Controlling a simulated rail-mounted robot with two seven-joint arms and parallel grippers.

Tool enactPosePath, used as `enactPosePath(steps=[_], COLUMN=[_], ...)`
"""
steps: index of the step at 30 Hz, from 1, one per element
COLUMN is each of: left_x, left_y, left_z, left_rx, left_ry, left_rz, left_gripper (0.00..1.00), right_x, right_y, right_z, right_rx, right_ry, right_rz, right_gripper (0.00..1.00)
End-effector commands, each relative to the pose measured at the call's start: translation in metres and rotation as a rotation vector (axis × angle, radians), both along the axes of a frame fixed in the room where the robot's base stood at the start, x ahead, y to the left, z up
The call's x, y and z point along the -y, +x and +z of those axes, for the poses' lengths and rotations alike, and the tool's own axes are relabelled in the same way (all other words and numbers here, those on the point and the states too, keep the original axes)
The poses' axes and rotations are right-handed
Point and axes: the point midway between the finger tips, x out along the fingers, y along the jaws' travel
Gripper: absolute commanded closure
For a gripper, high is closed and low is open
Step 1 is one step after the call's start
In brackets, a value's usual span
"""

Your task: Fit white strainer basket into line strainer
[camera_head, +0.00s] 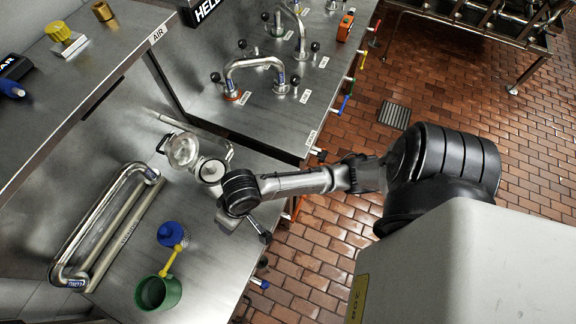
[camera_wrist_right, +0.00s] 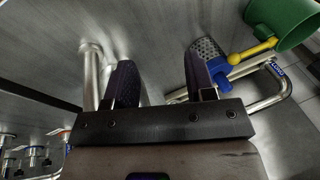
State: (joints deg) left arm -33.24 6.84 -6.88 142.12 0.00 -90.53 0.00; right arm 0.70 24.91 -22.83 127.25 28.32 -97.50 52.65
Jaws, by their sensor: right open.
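The line strainer appears to be the steel fitting on the lower bench in the head view, with a round shiny lid (camera_head: 183,150) and a pale ring-shaped opening (camera_head: 212,170) beside it. I cannot tell whether anything sits in that opening. No clearly white basket can be made out. My right gripper (camera_wrist_right: 162,85) is open and empty above the bench, its fingers apart. My left gripper is out of view.
A green cup (camera_head: 158,293) stands near the bench's front. A looped steel pipe (camera_head: 105,220) lies at the left. An upper shelf (camera_head: 65,110) holds a yellow-topped fitting (camera_head: 60,33). Another bench (camera_head: 285,110) carries valves and a bent pipe.

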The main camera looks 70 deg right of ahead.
Motion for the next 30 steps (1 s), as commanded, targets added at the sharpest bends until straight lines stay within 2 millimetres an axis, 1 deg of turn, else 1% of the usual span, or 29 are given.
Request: enactPosePath(steps=[1, 4, 6, 9, 13, 16, 19, 30], left_x=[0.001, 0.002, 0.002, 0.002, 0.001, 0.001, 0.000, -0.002], left_y=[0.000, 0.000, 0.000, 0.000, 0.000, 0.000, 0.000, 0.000], left_z=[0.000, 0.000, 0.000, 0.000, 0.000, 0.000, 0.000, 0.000], left_rx=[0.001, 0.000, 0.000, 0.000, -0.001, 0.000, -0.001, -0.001], left_ry=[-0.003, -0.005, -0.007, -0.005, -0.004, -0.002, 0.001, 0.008], left_rz=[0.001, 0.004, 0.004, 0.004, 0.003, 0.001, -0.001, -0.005], left_gripper=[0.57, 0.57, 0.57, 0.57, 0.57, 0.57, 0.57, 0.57], right_x=[-0.004, -0.002, 0.004, 0.015, 0.029, 0.037, 0.041, 0.042], right_y=[-0.020, -0.049, -0.069, -0.094, -0.118, -0.130, -0.137, -0.138], right_z=[-0.008, -0.016, -0.020, -0.024, -0.025, -0.025, -0.025, -0.025], right_rx=[0.024, 0.088, 0.119, 0.141, 0.146, 0.142, 0.138, 0.137], right_ry=[0.000, -0.046, -0.091, -0.162, -0.241, -0.284, -0.307, -0.314], right_rz=[0.050, 0.151, 0.208, 0.274, 0.337, 0.369, 0.387, 0.395], right_gripper=[0.50, 0.50, 0.50, 0.50, 0.50, 0.50, 0.50, 0.50])
